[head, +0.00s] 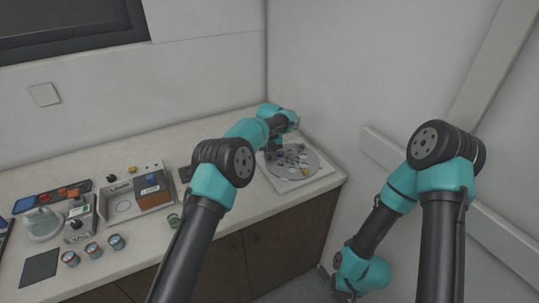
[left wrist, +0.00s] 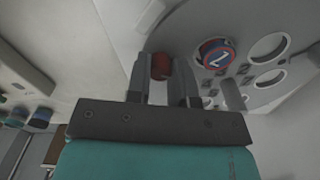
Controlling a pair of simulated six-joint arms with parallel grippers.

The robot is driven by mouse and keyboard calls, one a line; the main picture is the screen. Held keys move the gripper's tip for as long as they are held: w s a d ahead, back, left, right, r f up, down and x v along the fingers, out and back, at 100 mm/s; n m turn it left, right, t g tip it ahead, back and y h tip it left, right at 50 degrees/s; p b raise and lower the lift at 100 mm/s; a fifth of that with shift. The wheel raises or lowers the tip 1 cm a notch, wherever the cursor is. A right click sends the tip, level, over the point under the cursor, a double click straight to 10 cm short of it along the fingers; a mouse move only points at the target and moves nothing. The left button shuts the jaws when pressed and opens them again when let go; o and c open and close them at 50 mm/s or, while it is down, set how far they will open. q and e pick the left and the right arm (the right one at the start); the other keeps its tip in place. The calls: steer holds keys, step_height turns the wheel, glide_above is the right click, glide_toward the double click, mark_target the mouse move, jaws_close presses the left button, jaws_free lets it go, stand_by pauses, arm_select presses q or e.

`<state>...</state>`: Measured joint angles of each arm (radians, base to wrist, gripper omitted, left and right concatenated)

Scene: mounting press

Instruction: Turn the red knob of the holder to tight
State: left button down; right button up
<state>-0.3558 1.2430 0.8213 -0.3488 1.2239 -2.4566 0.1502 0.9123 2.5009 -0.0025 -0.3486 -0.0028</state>
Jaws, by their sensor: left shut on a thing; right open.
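The holder is a round grey plate with several round holes (head: 313,160) at the right end of the counter. It also shows in the left wrist view (left wrist: 240,97). The red knob (left wrist: 160,66) is between the fingertips of my left gripper (left wrist: 160,78), which is shut on it. In the head view my left gripper (head: 274,152) is at the holder's left side, and I cannot make out the knob there. My right gripper (head: 345,293) is open and empty, low beside the counter's right end. I cannot read the knob's setting.
A round piece with a blue face and white mark (left wrist: 216,53) sits in the holder, right of the fingers. Several small jars (head: 92,249) and a dark mat (head: 40,267) lie at the left front.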

mark_target(270, 155)
arm_select(q)
steer(key=shift+m, duration=0.3)
steer(key=c, duration=1)
jaws_free()
step_height(270, 155, up, 17)
steer(key=shift+r, duration=0.2)
stand_by(0.5)
